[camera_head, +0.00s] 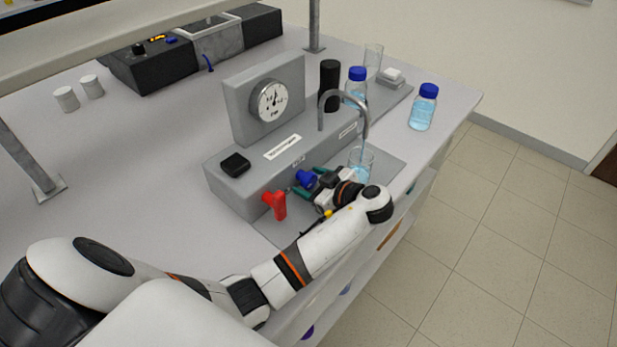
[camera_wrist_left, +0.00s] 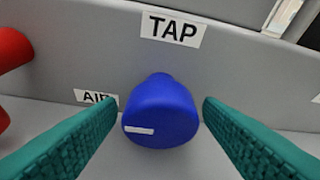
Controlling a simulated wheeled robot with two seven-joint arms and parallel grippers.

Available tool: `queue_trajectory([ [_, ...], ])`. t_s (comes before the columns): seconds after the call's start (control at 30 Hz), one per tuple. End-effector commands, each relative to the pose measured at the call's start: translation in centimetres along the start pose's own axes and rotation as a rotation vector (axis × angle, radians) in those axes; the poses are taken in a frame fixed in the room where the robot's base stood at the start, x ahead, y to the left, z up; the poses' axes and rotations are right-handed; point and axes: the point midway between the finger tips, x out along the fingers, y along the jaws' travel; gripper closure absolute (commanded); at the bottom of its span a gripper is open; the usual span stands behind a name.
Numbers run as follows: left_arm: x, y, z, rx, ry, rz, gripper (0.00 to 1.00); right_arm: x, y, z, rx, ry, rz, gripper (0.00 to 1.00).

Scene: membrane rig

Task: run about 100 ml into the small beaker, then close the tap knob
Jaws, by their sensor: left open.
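The blue tap knob (camera_wrist_left: 160,112) sits on the grey rig front (camera_wrist_left: 105,52) below a TAP label. It also shows in the head view (camera_head: 306,179). My left gripper (camera_wrist_left: 160,135) is open, with its green fingers on either side of the knob and apart from it. In the head view my left gripper (camera_head: 313,185) partly hides the knob area. The small beaker (camera_head: 361,165) stands under the curved metal spout (camera_head: 364,112) and has light blue liquid in it; its lower part is partly hidden by my left arm. The liquid level cannot be read. My right gripper is not in view.
A red knob (camera_head: 274,204) is left of the blue one. A dial gauge (camera_head: 269,101) stands on the rig. Blue-capped bottles (camera_head: 422,108) and a black cylinder (camera_head: 329,85) are behind. The bench's right edge is close to the beaker.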

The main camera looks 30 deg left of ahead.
Motion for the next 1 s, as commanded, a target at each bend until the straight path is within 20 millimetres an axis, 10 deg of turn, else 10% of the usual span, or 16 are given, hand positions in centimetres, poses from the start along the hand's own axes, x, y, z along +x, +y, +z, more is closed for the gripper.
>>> queue_trajectory([
  [0.13,0.00,0.00,-0.01,0.000,0.000,0.000,0.39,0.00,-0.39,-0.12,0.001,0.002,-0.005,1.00],
  [0.4,0.03,0.00,0.01,0.001,0.000,0.000,0.83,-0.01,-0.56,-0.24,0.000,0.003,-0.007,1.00],
  [1.0,0.01,-0.12,0.08,0.204,0.000,0.086,0.84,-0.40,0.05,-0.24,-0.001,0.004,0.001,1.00],
])
